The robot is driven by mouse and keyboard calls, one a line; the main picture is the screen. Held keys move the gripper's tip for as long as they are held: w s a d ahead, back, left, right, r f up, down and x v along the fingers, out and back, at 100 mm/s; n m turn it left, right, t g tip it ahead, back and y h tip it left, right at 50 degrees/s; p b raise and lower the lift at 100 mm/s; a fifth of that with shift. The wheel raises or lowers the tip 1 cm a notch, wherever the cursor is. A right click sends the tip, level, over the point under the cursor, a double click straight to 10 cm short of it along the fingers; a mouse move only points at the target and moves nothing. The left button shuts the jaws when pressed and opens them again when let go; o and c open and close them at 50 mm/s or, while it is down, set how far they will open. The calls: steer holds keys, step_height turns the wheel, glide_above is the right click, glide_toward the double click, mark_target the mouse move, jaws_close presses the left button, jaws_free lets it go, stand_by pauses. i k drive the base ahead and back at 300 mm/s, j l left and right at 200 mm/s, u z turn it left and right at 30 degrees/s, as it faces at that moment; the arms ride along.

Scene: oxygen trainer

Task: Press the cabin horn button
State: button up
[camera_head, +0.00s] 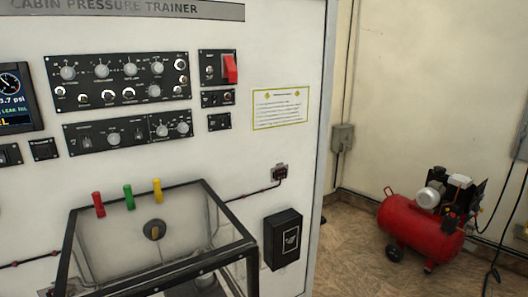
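The cabin pressure trainer is a white panel (220,165) with black control modules. No label reading cabin horn is legible, so I cannot tell which control is the horn button. A small black module (209,100) at the upper right carries a small reddish control. Above it is a module with a red switch guard (230,69). A smaller black module (219,122) sits below both. My gripper is not in view.
A clear box with a black frame (183,266) juts out at the lower front, near red, green and yellow handles (129,196). A black box (282,240) is mounted at the panel's lower right. A red compressor (420,228) stands on the floor at right.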

mark_target(42, 152)
steer(key=u, duration=1.3)
